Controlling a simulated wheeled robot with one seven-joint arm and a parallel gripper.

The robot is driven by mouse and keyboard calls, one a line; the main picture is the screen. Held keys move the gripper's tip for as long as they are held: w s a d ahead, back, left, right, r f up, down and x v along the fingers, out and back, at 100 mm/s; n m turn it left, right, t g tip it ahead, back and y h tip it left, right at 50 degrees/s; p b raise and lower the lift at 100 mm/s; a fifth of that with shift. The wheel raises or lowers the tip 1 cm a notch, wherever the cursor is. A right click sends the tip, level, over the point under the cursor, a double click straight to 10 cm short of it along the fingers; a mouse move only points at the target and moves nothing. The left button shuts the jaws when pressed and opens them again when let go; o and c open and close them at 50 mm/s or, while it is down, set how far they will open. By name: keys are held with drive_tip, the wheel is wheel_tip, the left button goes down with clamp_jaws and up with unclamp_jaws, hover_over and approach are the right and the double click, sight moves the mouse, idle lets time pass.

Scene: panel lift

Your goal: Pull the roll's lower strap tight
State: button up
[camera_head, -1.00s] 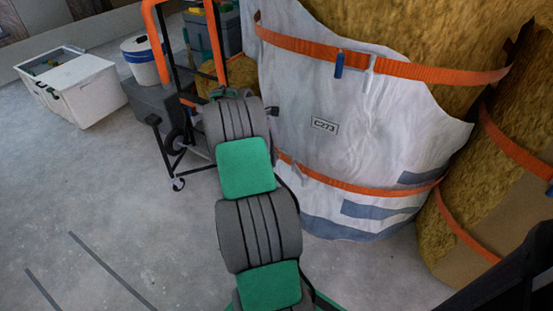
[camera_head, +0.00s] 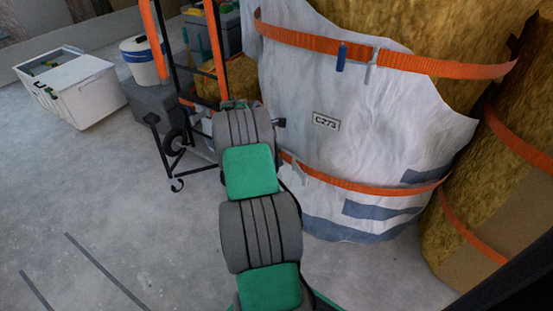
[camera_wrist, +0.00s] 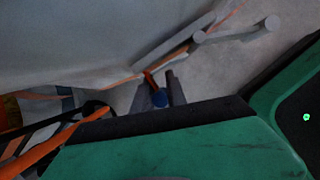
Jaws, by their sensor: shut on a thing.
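The large roll (camera_head: 375,125) in a white wrapper marked C273 stands upright in the head view. Its orange lower strap (camera_head: 375,188) runs around the wrapper near the bottom; its left part passes behind my arm. In the wrist view the orange strap (camera_wrist: 200,38) crosses the pale wrapper. The gripper is hidden in the head view.
The orange upper strap (camera_head: 440,68) has a hanging blue tab. Another strapped roll (camera_head: 460,230) stands at the right. A hand truck (camera_head: 168,90) stands just left of my arm. A white bin (camera_head: 75,95) is farther left. The floor at lower left is mostly clear.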

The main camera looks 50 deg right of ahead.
clamp_jaws()
idle(0.8)
